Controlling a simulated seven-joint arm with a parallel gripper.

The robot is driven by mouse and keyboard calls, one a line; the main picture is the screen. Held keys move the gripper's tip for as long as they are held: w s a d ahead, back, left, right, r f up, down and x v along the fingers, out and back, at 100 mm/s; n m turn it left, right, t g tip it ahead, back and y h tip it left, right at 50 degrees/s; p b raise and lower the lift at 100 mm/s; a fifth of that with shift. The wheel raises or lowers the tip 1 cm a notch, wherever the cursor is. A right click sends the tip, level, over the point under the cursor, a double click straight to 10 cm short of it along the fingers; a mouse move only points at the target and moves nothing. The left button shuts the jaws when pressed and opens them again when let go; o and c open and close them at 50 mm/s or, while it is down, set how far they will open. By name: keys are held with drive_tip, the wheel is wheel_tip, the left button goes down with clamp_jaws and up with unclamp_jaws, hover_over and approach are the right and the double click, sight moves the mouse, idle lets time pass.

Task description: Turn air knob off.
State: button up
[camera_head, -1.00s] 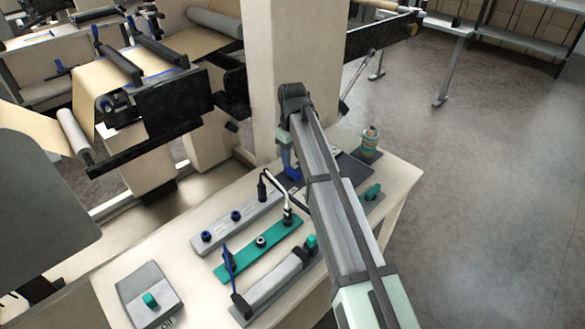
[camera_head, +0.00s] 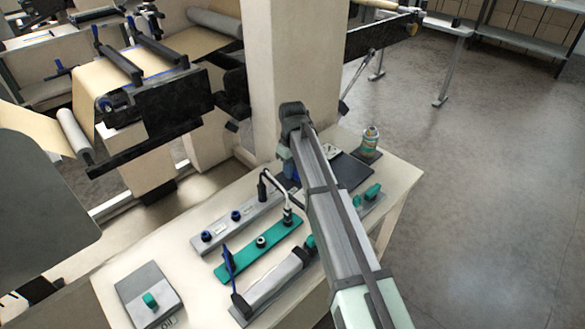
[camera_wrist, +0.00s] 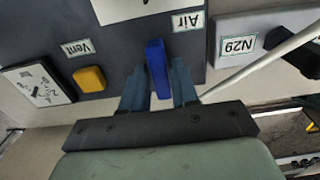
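The blue air knob (camera_wrist: 157,68) is on a dark panel (camera_wrist: 110,75), beside a label reading "Air" (camera_wrist: 187,22). Its long side runs up and down in the wrist view. My gripper (camera_wrist: 159,75) has one blue-grey finger close on each side of the knob. The gap between the fingers is narrow; I cannot tell whether they touch the knob. In the head view, the dark panel (camera_head: 352,171) lies at the far end of the bench, and my arm covers part of it.
A yellow knob (camera_wrist: 90,78) labelled "Vent" and a gauge (camera_wrist: 38,85) lie left of the air knob.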

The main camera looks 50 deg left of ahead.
clamp_jaws()
drive_tip(key=shift+m, duration=0.4)
drive_tip(key=m, duration=1.1)
drive_tip(key=shift+m, duration=2.6)
drive_tip(key=shift+o, duration=1.8)
unclamp_jaws()
